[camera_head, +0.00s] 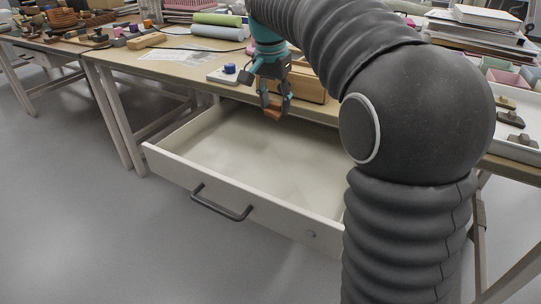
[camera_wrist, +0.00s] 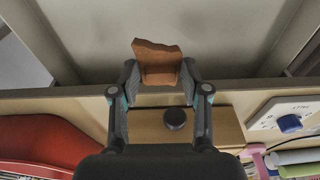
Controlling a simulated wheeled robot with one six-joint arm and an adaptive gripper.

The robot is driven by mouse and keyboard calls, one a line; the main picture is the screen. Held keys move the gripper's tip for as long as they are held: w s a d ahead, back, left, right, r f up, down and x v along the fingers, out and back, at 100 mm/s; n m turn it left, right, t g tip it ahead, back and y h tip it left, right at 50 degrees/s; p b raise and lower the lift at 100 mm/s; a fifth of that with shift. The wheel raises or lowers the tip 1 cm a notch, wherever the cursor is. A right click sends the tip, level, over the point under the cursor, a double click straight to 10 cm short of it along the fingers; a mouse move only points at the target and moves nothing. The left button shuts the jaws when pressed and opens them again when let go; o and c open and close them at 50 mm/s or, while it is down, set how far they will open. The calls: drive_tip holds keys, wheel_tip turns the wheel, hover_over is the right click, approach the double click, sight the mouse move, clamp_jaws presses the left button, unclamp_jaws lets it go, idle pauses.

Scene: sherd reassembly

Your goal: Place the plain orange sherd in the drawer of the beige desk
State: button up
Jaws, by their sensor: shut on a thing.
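The plain orange sherd (camera_wrist: 159,60) is held between the fingertips of my gripper (camera_wrist: 159,75) in the wrist view. In the head view my gripper (camera_head: 273,105) points down with the sherd (camera_head: 273,112) at its tips, above the back part of the open drawer (camera_head: 196,179). The drawer is pulled out of the beige desk (camera_head: 190,65) and its visible floor is bare. The sherd appears apart from the drawer floor. My arm hides the drawer's right end.
A wooden box (camera_head: 306,84) stands on the desk behind my gripper, near a white device with a blue knob (camera_head: 230,69). Rolls (camera_head: 218,25) lie further back. A tray of sherds (camera_head: 513,122) is at the right. The drawer's front has a dark handle (camera_head: 221,204).

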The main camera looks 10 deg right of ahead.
drive_tip(key=shift+s+a+f, duration=0.1)
drive_tip(key=shift+a+f, duration=0.15)
drive_tip(key=shift+f, duration=0.35)
drive_tip(key=shift+s+a+f, duration=0.1)
drive_tip(key=shift+a+f, duration=0.1)
drive_tip(key=shift+f, duration=0.4)
hover_over(232, 160)
drive_tip(key=f, duration=0.4)
drive_tip(key=f+b, duration=0.1)
drive_tip(key=f, duration=0.1)
drive_tip(key=shift+s+a+f, duration=0.15)
drive_tip(key=shift+s+f, duration=0.05)
drive_tip(key=shift+s, duration=0.05)
drive_tip(key=shift+f, duration=2.05)
drive_tip(key=shift+f+b, duration=0.2)
drive_tip(key=shift+b, duration=0.2)
drive_tip(key=o, duration=1.2)
drive_tip(key=shift+o, duration=0.2)
drive_tip(key=shift+r, duration=0.1)
wheel_tip(232, 160, up, 12)
drive_tip(key=s+a+p, duration=0.1)
drive_tip(key=p, duration=0.1)
drive_tip(key=shift+s, duration=0.25)
drive_tip(key=shift+a, duration=0.1)
